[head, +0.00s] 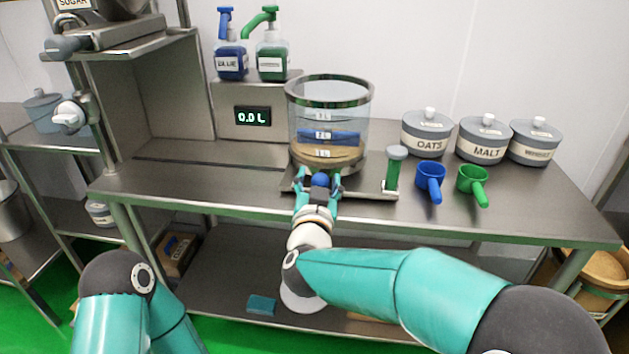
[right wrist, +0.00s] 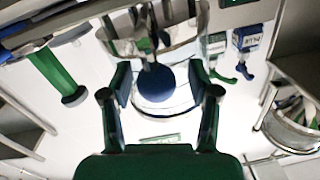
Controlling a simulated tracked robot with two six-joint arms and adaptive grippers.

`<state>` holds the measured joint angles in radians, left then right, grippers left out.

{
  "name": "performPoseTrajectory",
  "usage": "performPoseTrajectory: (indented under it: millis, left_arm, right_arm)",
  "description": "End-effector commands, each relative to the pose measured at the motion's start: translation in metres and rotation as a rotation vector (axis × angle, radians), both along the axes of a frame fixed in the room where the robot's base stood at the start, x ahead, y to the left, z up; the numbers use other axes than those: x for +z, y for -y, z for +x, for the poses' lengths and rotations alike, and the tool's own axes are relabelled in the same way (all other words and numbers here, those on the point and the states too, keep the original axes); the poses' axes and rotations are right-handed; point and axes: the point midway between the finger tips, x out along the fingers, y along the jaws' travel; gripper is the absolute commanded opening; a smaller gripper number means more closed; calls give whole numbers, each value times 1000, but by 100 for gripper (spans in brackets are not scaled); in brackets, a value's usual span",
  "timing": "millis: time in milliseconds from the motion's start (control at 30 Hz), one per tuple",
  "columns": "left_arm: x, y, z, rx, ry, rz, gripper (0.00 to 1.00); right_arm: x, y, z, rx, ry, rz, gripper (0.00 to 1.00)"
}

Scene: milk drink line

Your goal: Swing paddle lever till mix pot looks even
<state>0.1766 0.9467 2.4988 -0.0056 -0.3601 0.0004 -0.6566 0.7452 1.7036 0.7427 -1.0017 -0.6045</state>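The mix pot (head: 330,106) is a clear vessel with a dark rim and level marks, at the middle of the bench. Tan contents (head: 328,155) fill its bottom, and a blue band (head: 330,135) lies above, distinct from the tan. I cannot tell whether the blue is liquid or a paddle. The paddle lever's blue round knob (head: 321,180) is at the pot's front. My right gripper (head: 319,183) is open around the knob. In the right wrist view the knob (right wrist: 157,82) sits between the fingers, with gaps on both sides. My left gripper is out of view.
A green-filled tube (head: 393,175) stands just right of the pot. Blue (head: 430,178) and green (head: 471,180) scoops and lidded jars (head: 426,134) are farther right. Pump bottles (head: 231,60) and a 0.0 L display (head: 253,117) are behind left. The bench's left front is clear.

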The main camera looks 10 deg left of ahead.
Motion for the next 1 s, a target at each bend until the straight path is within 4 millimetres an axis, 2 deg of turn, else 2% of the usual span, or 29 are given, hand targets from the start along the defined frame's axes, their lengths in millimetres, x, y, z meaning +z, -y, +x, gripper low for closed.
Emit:
performPoseTrajectory:
  millis: [267, 433, 567, 900, 1000]
  left_arm:
    - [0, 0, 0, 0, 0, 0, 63]
    - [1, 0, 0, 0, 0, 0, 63]
    - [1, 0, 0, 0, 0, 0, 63]
    - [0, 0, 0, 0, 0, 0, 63]
    - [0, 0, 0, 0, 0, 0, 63]
  right_arm:
    - [0, 2, 0, -3, 0, 1, 63]
    - [0, 1, -10, -2, 0, 1, 63]
    - [0, 2, -29, 0, 0, 0, 63]
    - [-1, 6, -96, 0, 0, 0, 63]
    - [-1, 7, -108, -2, 0, 1, 63]
